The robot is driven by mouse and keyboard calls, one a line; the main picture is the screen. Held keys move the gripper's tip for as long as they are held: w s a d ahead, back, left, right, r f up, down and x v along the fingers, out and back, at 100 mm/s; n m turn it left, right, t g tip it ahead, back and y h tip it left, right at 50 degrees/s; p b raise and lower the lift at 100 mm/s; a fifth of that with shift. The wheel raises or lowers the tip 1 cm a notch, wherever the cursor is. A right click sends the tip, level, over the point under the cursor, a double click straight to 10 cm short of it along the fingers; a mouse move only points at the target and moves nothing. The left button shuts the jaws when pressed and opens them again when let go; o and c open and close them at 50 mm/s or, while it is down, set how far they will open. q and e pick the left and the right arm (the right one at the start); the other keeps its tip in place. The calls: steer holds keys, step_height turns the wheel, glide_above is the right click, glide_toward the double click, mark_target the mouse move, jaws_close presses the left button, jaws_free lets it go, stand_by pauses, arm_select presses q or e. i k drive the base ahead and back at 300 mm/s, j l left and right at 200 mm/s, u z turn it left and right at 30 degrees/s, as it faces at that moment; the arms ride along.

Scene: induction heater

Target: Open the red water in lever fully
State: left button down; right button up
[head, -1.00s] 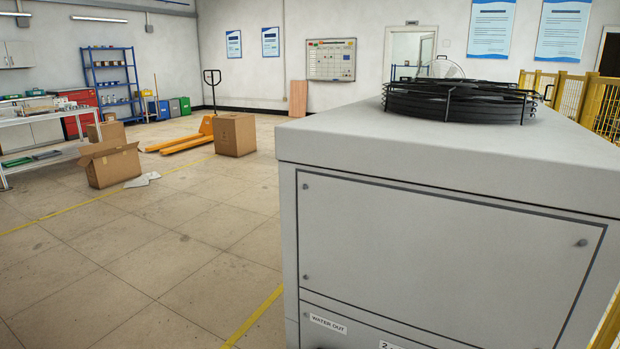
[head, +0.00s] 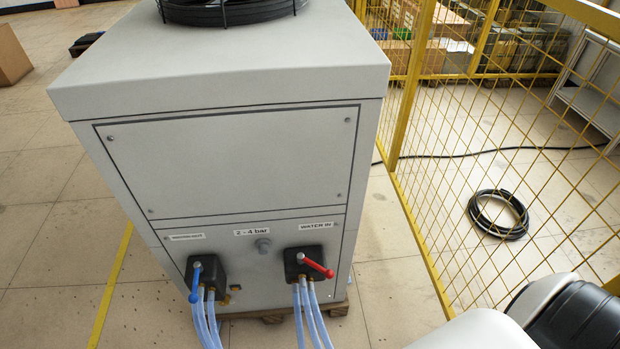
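The red water in lever (head: 318,266) is on a black valve block (head: 304,258) under the "WATER IN" label, low on the right of the grey machine's front (head: 230,165). The lever points to the right and slightly down, across the hoses. A blue lever (head: 195,281) is on another valve block at the left, pointing down. Clear hoses (head: 310,315) hang from both valves. Part of my arm shows at the lower right. Neither of my grippers is in view.
A yellow mesh fence (head: 480,150) runs along the machine's right side. Behind it a coiled black hose (head: 498,214) lies on the floor. The machine stands on a wooden pallet (head: 272,319).

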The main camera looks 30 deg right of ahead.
mark_target(328, 273)
steer(key=z, duration=0.9)
